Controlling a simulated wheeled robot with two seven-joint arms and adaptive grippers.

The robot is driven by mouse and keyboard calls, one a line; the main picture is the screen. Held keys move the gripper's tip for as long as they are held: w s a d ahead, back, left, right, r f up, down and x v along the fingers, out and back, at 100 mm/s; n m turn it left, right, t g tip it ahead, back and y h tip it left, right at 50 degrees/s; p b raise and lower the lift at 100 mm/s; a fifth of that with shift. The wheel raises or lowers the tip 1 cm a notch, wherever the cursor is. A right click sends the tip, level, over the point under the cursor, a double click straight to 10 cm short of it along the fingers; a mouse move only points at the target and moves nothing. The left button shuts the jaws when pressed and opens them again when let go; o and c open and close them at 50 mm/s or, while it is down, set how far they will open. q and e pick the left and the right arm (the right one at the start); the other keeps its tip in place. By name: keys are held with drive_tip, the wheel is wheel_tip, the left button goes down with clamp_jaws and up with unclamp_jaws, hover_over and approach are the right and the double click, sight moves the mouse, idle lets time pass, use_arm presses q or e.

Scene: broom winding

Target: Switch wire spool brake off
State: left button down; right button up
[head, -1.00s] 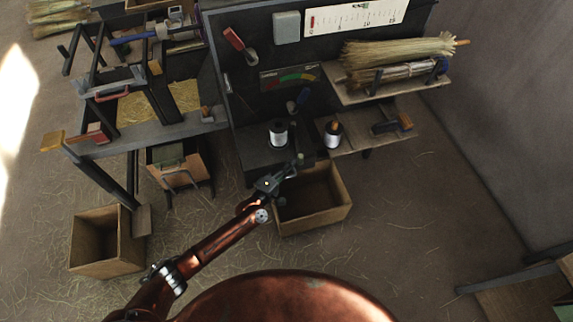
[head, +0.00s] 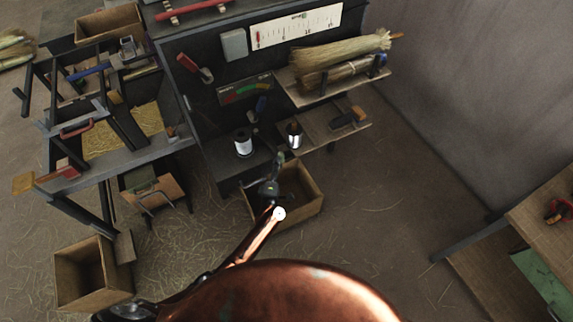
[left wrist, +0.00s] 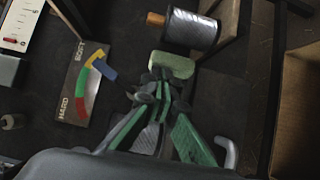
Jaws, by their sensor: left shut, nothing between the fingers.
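My left gripper (head: 278,158) is right of and below the spool in the head view. Its green-padded fingers (left wrist: 158,80) are shut and empty, close to the pale green part; contact is unclear. A blue-handled lever (left wrist: 103,70) lies by the coloured HARD–SOFT dial (left wrist: 80,85). My right gripper is out of view.
A second spool (head: 294,135) stands right of the first. An open wooden box (head: 312,203) is below the ledge. A red-handled lever (head: 187,62) is higher on the panel. Straw bundles (head: 340,60) lie on the right shelf.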

use_arm(q)
drive_tip(key=shift+w+d+f+b, duration=0.1)
drive_tip(key=shift+w+d+b, duration=0.2)
drive_tip(key=shift+d, duration=0.2)
drive_tip(key=shift+w+d+f+b, duration=0.1)
drive_tip(key=shift+w+d+b, duration=0.2)
drive_tip(key=shift+d, duration=0.2)
drive_tip(key=shift+d+r, duration=0.1)
drive_tip(key=shift+r, duration=0.1)
drive_tip(key=shift+w+d+r, duration=0.1)
drive_tip(key=shift+d, duration=0.1)
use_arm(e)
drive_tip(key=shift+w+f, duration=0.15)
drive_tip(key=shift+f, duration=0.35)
use_arm(q)
drive_tip(key=s+a+p, duration=0.3)
drive_tip(key=s, duration=1)
drive_tip(key=shift+a+f+y, duration=0.25)
drive_tip(key=shift+a+y, duration=0.05)
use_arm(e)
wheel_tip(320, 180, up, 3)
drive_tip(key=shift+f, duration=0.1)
